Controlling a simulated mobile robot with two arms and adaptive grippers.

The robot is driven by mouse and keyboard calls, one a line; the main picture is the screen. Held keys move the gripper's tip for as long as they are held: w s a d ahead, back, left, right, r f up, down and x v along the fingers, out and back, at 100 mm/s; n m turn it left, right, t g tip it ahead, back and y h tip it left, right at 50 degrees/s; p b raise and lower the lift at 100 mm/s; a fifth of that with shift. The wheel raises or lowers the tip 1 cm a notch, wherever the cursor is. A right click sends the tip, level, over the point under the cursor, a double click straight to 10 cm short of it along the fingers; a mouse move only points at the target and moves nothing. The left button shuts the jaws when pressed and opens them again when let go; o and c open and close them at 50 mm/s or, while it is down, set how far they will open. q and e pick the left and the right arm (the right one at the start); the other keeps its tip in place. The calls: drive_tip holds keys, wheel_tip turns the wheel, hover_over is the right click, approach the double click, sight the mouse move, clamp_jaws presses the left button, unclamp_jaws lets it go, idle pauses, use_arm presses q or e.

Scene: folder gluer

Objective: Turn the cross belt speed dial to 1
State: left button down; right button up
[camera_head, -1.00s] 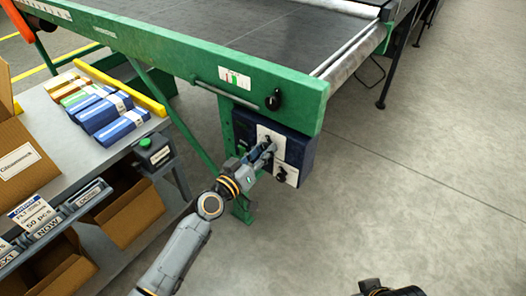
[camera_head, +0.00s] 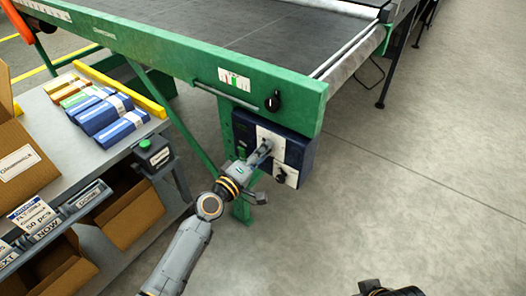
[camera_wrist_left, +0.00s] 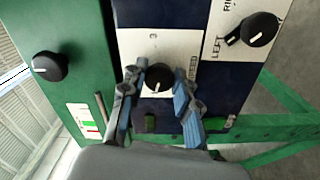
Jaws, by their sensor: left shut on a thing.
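The control box (camera_head: 243,125) is dark blue and hangs under the green machine frame. It has two white plates, each with a black dial. In the left wrist view, the dial on the middle plate (camera_wrist_left: 158,77) has a white mark pointing roughly toward the bottom of the picture; its lettering is only partly readable. My left gripper (camera_wrist_left: 160,80) is shut on this dial, with a finger on each side. In the head view my left gripper (camera_head: 265,150) covers this dial. A second dial (camera_wrist_left: 259,29) on the plate lettered LEFT is apart from my fingers.
Another black knob (camera_head: 273,101) sits on the green frame (camera_head: 190,60) above the box; it also shows in the wrist view (camera_wrist_left: 49,66). A grey bench (camera_head: 60,125) with boxes stands at the left. The floor at the right is open.

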use_arm(q)
drive_tip(key=shift+n, duration=0.5)
drive_tip(key=c, duration=1)
unclamp_jaws()
drive_tip(key=v, duration=1.2)
